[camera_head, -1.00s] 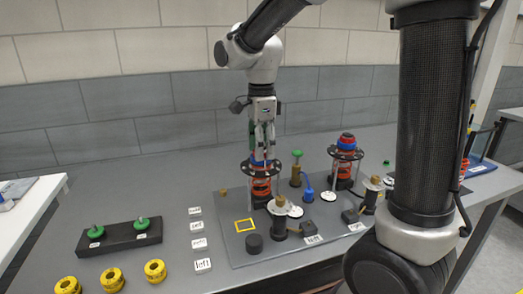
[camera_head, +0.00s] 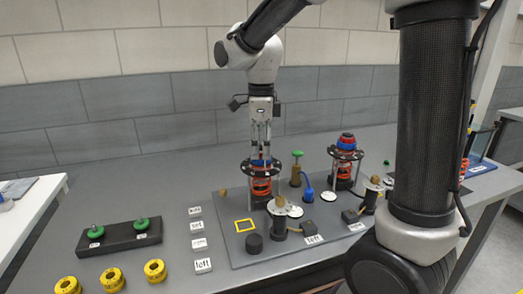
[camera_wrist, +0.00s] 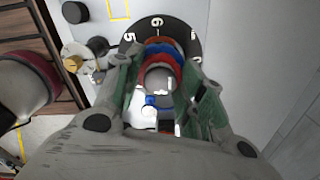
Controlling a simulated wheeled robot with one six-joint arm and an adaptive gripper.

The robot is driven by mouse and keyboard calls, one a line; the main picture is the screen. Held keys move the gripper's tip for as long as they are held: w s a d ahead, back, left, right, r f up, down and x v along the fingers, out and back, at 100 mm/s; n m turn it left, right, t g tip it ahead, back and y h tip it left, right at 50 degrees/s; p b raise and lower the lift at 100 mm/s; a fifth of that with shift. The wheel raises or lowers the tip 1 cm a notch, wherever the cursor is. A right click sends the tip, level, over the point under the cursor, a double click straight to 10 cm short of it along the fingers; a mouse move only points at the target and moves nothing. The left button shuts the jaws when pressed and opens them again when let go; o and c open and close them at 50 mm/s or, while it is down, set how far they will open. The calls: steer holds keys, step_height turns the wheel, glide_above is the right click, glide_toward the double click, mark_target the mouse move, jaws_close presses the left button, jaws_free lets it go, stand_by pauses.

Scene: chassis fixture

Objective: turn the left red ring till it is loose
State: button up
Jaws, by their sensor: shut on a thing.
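The left red ring (camera_wrist: 166,58) sits with blue parts around a grey centre, above a black numbered dial (camera_wrist: 185,30) in the wrist view. In the head view, the left spring unit (camera_head: 261,185) has an orange-red coil under its black top plate. My gripper (camera_head: 261,152) points straight down over this unit. In the wrist view, the green-padded fingers of my gripper (camera_wrist: 163,85) stand on both sides of the red ring, shut on it. The fingers partly hide the ring and the exact contact.
A second spring unit (camera_head: 344,165) with a blue and red top stands to the right. Posts and a green-topped part (camera_head: 297,156) are close by on the grey plate (camera_head: 232,256). A black rack (camera_head: 120,236) and several yellow rings (camera_head: 155,270) lie at left.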

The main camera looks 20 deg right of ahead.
steer(key=n, duration=0.3)
steer(key=shift+n, duration=0.4)
steer(key=n, duration=0.4)
steer(key=shift+n, duration=0.3)
steer(key=n, duration=0.3)
steer(key=shift+n, duration=0.3)
steer(key=n, duration=0.4)
steer(key=o, duration=0.8)
steer(key=shift+r, duration=0.1)
